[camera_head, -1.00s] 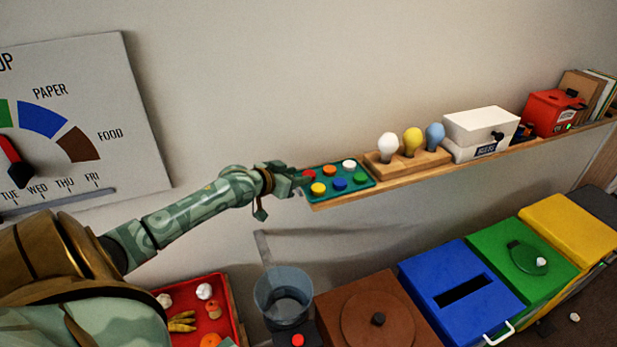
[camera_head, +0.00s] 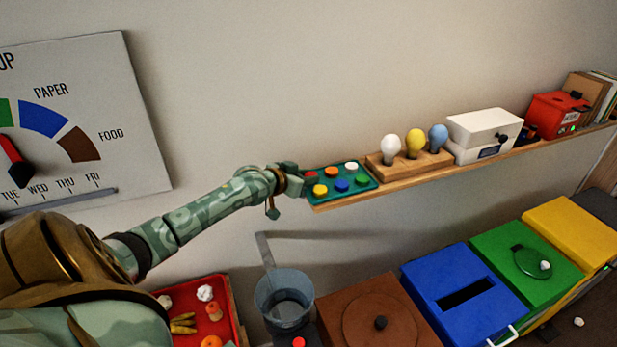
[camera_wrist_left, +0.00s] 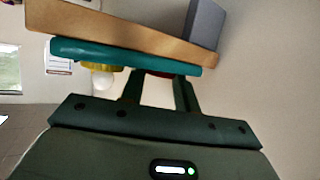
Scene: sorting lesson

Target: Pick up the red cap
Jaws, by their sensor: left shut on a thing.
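Most of the cap is hidden by the fingers and the tray. I cannot tell whether it is clear of the tray. My right gripper is out of view.
Orange, white, yellow, blue and green caps share the tray. To its right on the shelf (camera_head: 400,182) stand a bulb holder (camera_head: 375,168) and a white box (camera_head: 485,135). Below are a clear bin (camera_head: 284,300), a red tray (camera_head: 222,290) and colored bins. The wall above is clear.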

